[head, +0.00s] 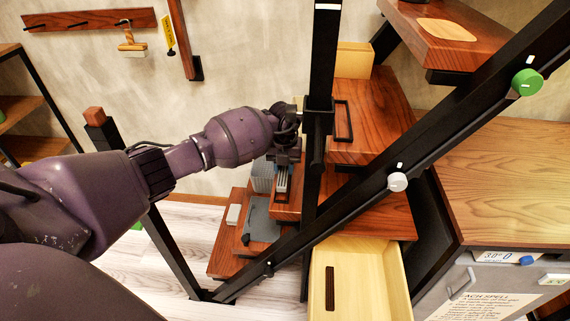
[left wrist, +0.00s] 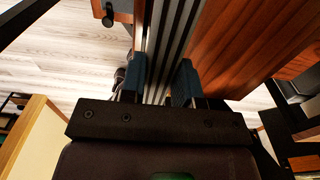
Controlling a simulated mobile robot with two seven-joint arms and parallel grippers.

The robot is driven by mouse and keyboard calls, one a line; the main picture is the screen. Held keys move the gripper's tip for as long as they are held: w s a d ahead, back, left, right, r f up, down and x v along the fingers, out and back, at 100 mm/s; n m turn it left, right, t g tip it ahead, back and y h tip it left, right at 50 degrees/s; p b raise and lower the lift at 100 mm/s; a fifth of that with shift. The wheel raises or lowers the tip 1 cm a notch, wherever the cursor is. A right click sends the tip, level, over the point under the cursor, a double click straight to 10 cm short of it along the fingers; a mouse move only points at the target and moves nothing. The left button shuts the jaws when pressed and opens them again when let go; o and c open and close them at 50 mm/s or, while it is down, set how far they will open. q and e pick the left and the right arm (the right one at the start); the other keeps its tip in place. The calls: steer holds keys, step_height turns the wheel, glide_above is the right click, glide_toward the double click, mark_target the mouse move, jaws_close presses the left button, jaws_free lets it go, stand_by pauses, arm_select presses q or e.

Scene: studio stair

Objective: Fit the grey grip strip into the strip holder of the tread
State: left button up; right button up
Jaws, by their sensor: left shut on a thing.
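My left gripper (head: 283,172) is in the middle of the head view, in front of the black stair post. It is shut on the grey grip strip (left wrist: 168,45), a long ribbed piece between the two blue finger pads in the left wrist view. In the head view only a short part of the strip (head: 282,181) shows below the gripper. A narrow black frame (head: 349,121), which looks like the strip holder, lies on a reddish wooden tread (head: 372,107) right of the post. The strip is apart from this frame. My right gripper is not in view.
The black post (head: 322,60) and the sloping black stringer (head: 447,135) stand close to the gripper. Lower treads hold a grey item (head: 262,222) and a small white block (head: 233,214). An open pale drawer (head: 360,270) holds a dark strip (head: 329,288). A wooden worktop (head: 510,180) is at right.

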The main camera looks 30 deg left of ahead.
arm_select(q)
steer(key=shift+f, duration=0.45)
steer(key=shift+f+b, duration=0.35)
steer(key=shift+f, duration=0.4)
steer(key=o, duration=1.1)
steer(key=shift+c, duration=0.2)
steer(key=shift+r, duration=0.1)
